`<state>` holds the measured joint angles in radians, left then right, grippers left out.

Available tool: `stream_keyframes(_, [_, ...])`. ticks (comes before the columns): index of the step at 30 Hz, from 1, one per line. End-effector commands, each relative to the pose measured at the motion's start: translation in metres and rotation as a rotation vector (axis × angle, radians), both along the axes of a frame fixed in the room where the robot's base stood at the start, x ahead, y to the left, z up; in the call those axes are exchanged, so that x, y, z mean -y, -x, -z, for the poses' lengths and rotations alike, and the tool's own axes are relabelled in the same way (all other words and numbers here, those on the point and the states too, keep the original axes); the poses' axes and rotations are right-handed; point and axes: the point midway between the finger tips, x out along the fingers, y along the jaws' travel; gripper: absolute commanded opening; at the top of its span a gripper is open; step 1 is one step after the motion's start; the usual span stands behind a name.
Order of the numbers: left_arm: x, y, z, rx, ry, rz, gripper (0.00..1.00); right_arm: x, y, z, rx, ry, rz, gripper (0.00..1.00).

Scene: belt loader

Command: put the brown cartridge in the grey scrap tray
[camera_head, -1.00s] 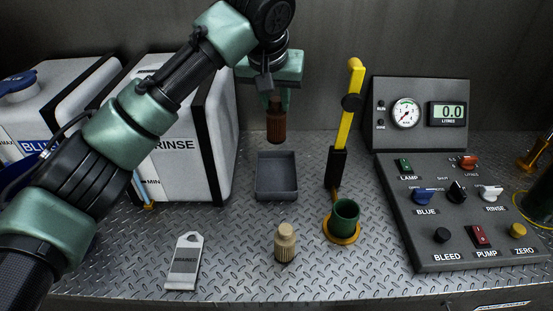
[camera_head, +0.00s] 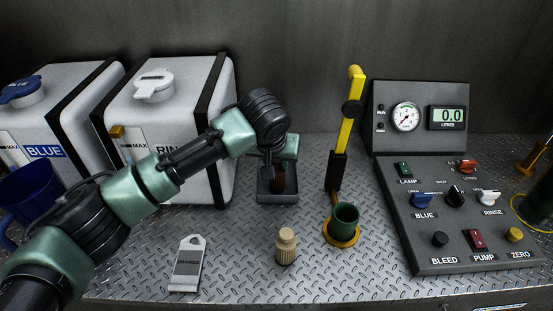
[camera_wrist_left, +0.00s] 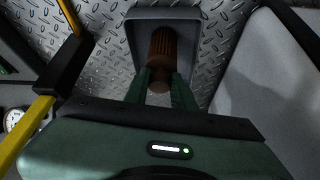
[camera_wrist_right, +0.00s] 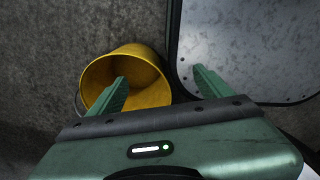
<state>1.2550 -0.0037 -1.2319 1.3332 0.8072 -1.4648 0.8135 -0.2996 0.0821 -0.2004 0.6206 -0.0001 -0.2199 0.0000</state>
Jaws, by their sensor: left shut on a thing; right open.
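The brown cartridge (camera_head: 278,180) is upright in my left gripper (camera_head: 279,165), down at the grey scrap tray (camera_head: 277,199), inside its outline in the head view. In the left wrist view the ribbed cartridge (camera_wrist_left: 163,45) is between the two green fingers (camera_wrist_left: 164,85), with the tray (camera_wrist_left: 133,45) around it. I cannot tell whether the cartridge touches the tray floor. My right gripper (camera_wrist_right: 160,90) is open and empty in the right wrist view and is not in the head view.
The RINSE tank (camera_head: 190,120) stands close left of the tray. The yellow lever (camera_head: 347,125) and green cup (camera_head: 344,217) are right of it. A tan bottle (camera_head: 286,247) and a grey tag (camera_head: 187,264) are in front. A yellow bucket (camera_wrist_right: 150,65) shows in the right wrist view.

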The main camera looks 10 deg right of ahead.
Motion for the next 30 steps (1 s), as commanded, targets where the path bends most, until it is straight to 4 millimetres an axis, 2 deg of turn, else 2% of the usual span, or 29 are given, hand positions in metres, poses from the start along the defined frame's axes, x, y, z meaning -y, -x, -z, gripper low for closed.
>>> stream_keyframes(8, [0.000,0.000,0.002,0.000,0.000,0.000,0.00,0.000,0.000,-0.001,0.000,0.000,0.000,0.80])
stream_keyframes(9, [0.000,0.000,0.002,0.000,0.000,0.000,0.36,0.000,0.000,0.000,0.000,0.000,0.000,0.80])
stream_keyframes(10, [0.000,0.000,0.002,0.000,0.000,0.000,0.45,0.000,0.000,0.000,0.000,0.000,0.000,0.80])
stream_keyframes(11, [0.000,0.000,0.002,0.000,0.000,0.000,0.47,0.000,0.000,0.000,0.000,0.000,0.000,0.80])
stream_keyframes(19, [0.000,0.000,0.001,0.001,0.000,0.000,0.47,0.000,0.000,0.000,0.000,0.000,0.000,0.80])
stream_keyframes(23, [0.000,0.001,-0.005,0.002,0.000,0.001,0.47,0.000,0.000,0.001,0.000,0.000,0.000,0.80])
stream_keyframes(26, [-0.003,0.008,-0.017,0.003,0.001,0.001,0.47,-0.001,0.000,0.004,0.000,-0.001,0.001,0.80])
stream_keyframes(30, [-0.008,0.021,-0.043,0.004,0.003,0.003,0.47,-0.002,0.000,0.008,0.000,-0.002,0.001,0.80])
